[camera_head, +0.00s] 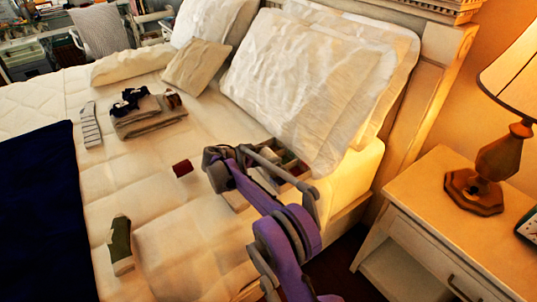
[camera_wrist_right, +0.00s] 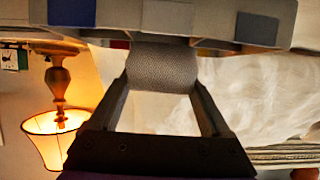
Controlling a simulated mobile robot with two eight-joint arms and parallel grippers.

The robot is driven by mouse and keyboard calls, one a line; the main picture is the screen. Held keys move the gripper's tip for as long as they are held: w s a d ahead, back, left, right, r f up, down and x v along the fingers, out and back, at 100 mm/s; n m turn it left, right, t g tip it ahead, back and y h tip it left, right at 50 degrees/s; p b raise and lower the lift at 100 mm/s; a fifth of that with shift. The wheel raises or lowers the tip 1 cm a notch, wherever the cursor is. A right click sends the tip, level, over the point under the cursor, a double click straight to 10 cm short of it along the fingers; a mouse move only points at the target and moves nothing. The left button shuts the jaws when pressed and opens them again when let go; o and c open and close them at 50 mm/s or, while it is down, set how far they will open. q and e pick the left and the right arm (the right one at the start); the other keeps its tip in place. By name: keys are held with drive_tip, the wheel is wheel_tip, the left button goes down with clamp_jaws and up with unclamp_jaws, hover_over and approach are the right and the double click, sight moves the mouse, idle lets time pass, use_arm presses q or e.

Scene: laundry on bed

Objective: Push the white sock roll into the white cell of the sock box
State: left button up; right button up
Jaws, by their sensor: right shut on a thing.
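The sock box (camera_head: 296,166) lies on the bed beside the large pillows, partly hidden by my right arm. In the right wrist view, which is upside down, the box's wall (camera_wrist_right: 215,22) runs along the top with blue, white and grey colour patches. My right gripper (camera_wrist_right: 162,75) is shut on the white sock roll (camera_wrist_right: 163,68), which looks grey in the shade. The roll is at the box's edge, in line with the white patch (camera_wrist_right: 168,17). I cannot tell how far it is inside the cell. My left gripper is not in view.
A dark red roll (camera_head: 182,168) lies on the bed left of my right arm. An olive and white sock (camera_head: 121,245), a striped sock (camera_head: 91,125), folded clothes (camera_head: 148,113) and a navy blanket (camera_head: 40,215) lie farther left. A nightstand (camera_head: 430,205) with a lamp (camera_head: 490,165) stands right.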

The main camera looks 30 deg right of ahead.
drive_tip(key=shift+f+b, duration=0.3)
drive_tip(key=shift+f, duration=0.25)
drive_tip(key=shift+r, duration=0.15)
idle(0.4)
drive_tip(key=o, duration=1.1)
drive_tip(key=shift+o, duration=0.2)
drive_tip(key=p+v, duration=0.1)
drive_tip(key=v, duration=0.9)
drive_tip(key=shift+a+r+p, duration=0.2)
drive_tip(key=shift+a+p, duration=0.1)
drive_tip(key=shift+a, duration=0.05)
drive_tip(key=shift+s, duration=0.1)
